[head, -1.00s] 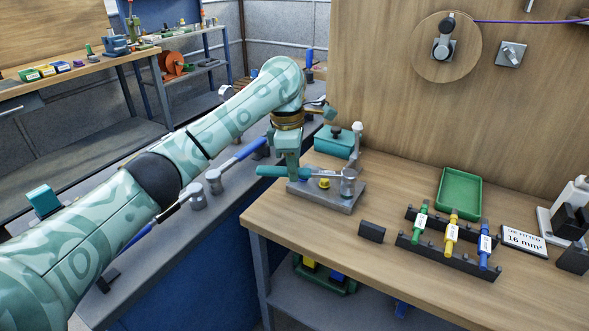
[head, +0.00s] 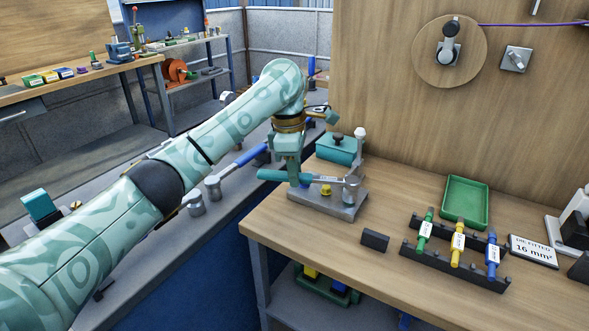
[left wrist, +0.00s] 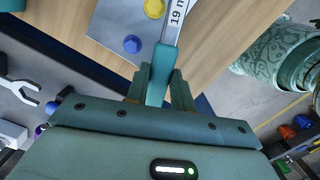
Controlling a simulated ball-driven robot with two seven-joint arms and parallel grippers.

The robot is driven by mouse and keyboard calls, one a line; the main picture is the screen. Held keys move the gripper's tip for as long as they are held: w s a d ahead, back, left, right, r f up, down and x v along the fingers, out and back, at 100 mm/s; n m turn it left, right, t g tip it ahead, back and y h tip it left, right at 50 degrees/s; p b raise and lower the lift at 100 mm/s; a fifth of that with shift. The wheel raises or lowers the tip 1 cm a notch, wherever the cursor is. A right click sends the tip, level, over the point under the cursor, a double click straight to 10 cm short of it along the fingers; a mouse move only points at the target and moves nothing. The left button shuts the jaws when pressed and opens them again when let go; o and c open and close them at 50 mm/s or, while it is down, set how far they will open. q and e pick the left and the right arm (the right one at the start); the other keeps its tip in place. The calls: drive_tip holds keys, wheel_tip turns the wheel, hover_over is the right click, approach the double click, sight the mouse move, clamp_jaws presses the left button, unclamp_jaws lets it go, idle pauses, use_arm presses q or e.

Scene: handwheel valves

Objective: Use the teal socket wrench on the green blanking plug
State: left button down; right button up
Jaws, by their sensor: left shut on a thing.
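The teal socket wrench (head: 270,175) has a teal handle, a grey shaft and a grey socket head. My left gripper (head: 294,179) is shut on its handle and holds it about level over the grey plug plate (head: 325,206). The socket head is at the right end of the plate; I cannot tell whether it is seated on a plug. A yellow plug (head: 326,190) shows beside the shaft. The left wrist view shows the shaft (left wrist: 176,22) marked "19 m", a blue plug (left wrist: 132,44) and the yellow plug (left wrist: 154,8). I see no green plug. My right gripper is out of view.
A teal block with a dark knob (head: 338,149) stands behind the plate. A black block (head: 375,240), a rack (head: 452,268) with green, yellow and blue tools, and a green tray (head: 465,200) lie to the right. Blue-handled wrenches (head: 240,160) lie on the grey bench.

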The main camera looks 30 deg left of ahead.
use_arm(q)
drive_tip(key=c, duration=2.1)
unclamp_jaws()
clamp_jaws()
drive_tip(key=shift+r, duration=0.2)
drive_tip(key=shift+d+r, duration=0.1)
drive_tip(key=shift+r, duration=0.05)
drive_tip(key=shift+r, duration=0.25)
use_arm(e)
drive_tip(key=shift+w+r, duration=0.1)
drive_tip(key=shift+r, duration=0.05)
use_arm(q)
drive_tip(key=shift+s+d+r+n+p, duration=0.1)
drive_tip(key=shift+s+n+p, duration=0.3)
drive_tip(key=shift+p, duration=0.4)
drive_tip(key=shift+f, duration=0.3)
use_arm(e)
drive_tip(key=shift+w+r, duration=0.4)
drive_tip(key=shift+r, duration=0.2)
